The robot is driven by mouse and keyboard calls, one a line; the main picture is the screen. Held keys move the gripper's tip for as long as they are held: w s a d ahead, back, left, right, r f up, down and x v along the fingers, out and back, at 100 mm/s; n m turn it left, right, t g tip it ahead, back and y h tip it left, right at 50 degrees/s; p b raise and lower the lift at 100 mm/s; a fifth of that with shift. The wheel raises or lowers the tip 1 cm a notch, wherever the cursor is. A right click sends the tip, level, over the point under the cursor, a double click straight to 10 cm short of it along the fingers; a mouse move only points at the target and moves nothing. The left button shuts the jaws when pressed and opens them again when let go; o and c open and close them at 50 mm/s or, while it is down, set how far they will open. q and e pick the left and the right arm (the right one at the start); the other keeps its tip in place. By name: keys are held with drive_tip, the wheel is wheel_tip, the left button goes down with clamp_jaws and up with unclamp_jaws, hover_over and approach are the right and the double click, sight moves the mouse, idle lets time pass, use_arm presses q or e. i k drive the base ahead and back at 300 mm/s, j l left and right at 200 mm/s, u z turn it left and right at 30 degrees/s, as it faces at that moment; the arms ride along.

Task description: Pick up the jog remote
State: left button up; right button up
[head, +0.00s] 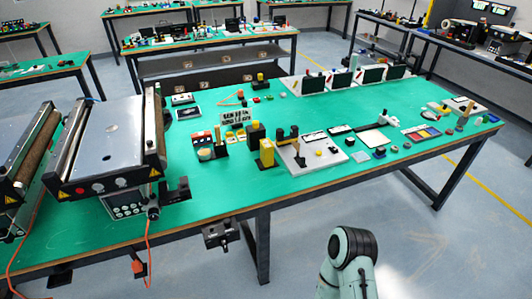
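I cannot tell for sure which item is the jog remote. A small dark unit with an orange part (139,268) hangs at the front edge of the green table, below the nearer conveyor (112,140), close to an orange cable. A dark box (218,236) is fixed at the table's front edge to the right of it. Neither gripper shows in the head view. A pale arm link of mine with a dark round joint rises at the bottom, right of centre, apart from the table.
The green table (215,190) holds two conveyors at left and many small parts, including a yellow block (266,153) and a white board (315,159). Table legs (262,245) stand below the front edge. The floor (440,240) at lower right is clear.

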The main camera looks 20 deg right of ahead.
sight(267, 154)
drive_tip(key=l+u, duration=0.25)
drive_tip(key=u, duration=0.2)
drive_tip(key=l+u, duration=0.25)
drive_tip(key=u, duration=0.2)
drive_tip(key=k+l+u, duration=0.15)
drive_tip(key=l, duration=0.2)
drive_tip(key=l+u, duration=0.1)
drive_tip(key=l, duration=0.25)
drive_tip(key=k+l+u, duration=0.15)
drive_tip(key=l, duration=0.15)
